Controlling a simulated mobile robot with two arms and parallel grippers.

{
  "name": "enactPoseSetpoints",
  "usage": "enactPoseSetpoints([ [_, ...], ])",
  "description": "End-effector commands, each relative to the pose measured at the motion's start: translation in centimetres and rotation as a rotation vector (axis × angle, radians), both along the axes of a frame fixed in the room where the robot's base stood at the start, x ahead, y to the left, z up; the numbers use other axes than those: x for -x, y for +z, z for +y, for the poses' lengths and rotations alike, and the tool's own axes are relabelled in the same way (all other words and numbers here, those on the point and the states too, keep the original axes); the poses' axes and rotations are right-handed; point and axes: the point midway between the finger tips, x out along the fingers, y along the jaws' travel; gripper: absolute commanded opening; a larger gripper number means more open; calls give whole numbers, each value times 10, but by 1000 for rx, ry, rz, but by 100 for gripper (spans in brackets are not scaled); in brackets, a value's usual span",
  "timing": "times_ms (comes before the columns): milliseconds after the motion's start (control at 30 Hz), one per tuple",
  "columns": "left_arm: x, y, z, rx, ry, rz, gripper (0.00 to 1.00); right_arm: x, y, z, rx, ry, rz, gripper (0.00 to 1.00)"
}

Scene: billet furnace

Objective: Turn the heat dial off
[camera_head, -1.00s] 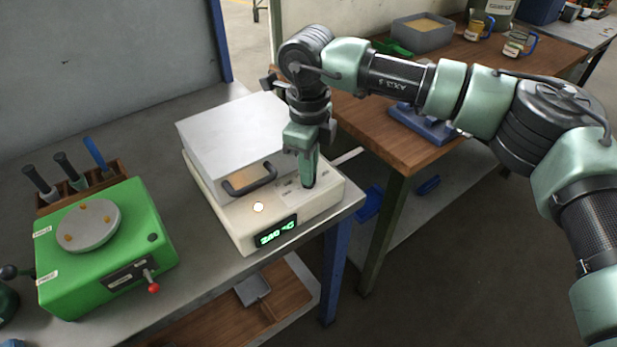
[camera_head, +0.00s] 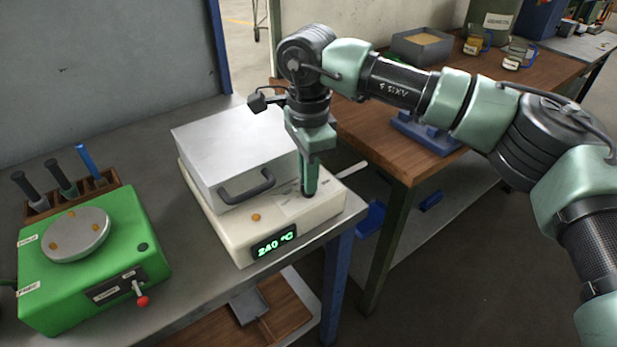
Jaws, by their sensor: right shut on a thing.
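The furnace is a cream box (camera_head: 228,230) with a grey metal lid (camera_head: 235,150) and a dark handle (camera_head: 246,187). Its green display (camera_head: 274,243) reads 240 °C. A small orange lamp (camera_head: 256,217) sits on the top ledge, left of my gripper. My right gripper (camera_head: 309,192) points straight down at the right of this ledge, its fingers shut on the heat dial. The fingers hide the dial, so its setting cannot be read. My left gripper is out of view.
A green machine (camera_head: 95,262) with a round plate and a red-tipped lever stands at the left, before a wooden tool rack (camera_head: 75,198). A wooden bench (camera_head: 385,150) with a blue fixture (camera_head: 425,132) is at the right, across a gap.

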Motion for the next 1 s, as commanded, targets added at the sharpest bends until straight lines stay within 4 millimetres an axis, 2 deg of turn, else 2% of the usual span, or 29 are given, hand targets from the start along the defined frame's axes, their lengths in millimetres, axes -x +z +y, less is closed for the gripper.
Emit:
enactPoseSetpoints([
  [667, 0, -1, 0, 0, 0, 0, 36, -1, 2, 1, -3, 64, -3, 0],
  [700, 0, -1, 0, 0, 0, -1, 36, -1, 2, 1, -3, 64, -3, 14],
  [767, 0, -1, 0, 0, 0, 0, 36, -1, 2, 1, -3, 64, -3, 31],
  [1000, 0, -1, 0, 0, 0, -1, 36, 0, 1, 0, -2, 63, -1, 31],
])
